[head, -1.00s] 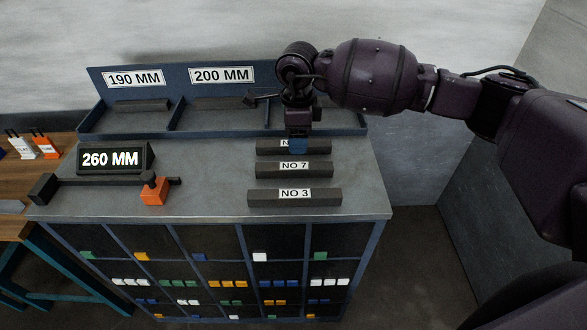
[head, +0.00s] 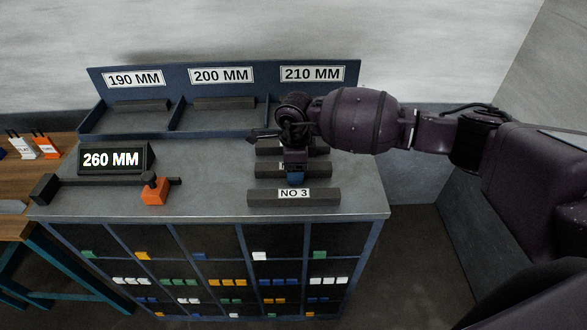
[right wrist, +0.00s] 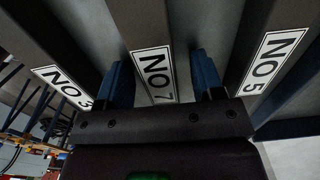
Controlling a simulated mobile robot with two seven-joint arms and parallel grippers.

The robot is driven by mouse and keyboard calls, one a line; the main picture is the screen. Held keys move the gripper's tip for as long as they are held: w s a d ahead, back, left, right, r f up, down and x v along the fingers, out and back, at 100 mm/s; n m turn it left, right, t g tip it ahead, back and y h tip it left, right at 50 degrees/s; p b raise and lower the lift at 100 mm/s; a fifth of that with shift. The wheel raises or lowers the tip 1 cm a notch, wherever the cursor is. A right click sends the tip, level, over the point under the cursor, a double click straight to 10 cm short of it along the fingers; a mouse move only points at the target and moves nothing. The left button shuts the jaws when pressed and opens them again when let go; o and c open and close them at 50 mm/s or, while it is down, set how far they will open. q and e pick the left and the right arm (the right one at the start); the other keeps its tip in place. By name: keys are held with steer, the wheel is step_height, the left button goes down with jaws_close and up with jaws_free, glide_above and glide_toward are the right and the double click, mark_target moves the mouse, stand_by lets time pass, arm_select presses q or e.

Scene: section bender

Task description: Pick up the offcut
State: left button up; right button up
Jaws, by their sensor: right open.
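Three dark bars lie in a row on the grey bench top: the NO 3 bar (head: 325,197) in front, the NO 7 bar (head: 262,170) behind it, and a farther bar (head: 266,150), mostly hidden by my arm. In the right wrist view they read NO 3 (right wrist: 62,86), NO 7 (right wrist: 153,75) and NO 5 (right wrist: 274,62). The frames do not show which is called the offcut. My right gripper (head: 295,178) is open over the NO 7 bar; its blue fingers (right wrist: 163,78) appear on either side of that bar. Their height above the bench is unclear. My left gripper is not in view.
A blue rack (head: 175,118) stands behind, with 190 MM, 200 MM and 210 MM bays; bars lie in the first two. A 260 MM sign (head: 113,158) and a gauge with an orange block (head: 155,194) stand at left. Free bench top lies between gauge and bars.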

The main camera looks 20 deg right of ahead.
steer(key=c, duration=1.1)
steer(key=shift+r, duration=0.1)
steer(key=shift+c, duration=0.2)
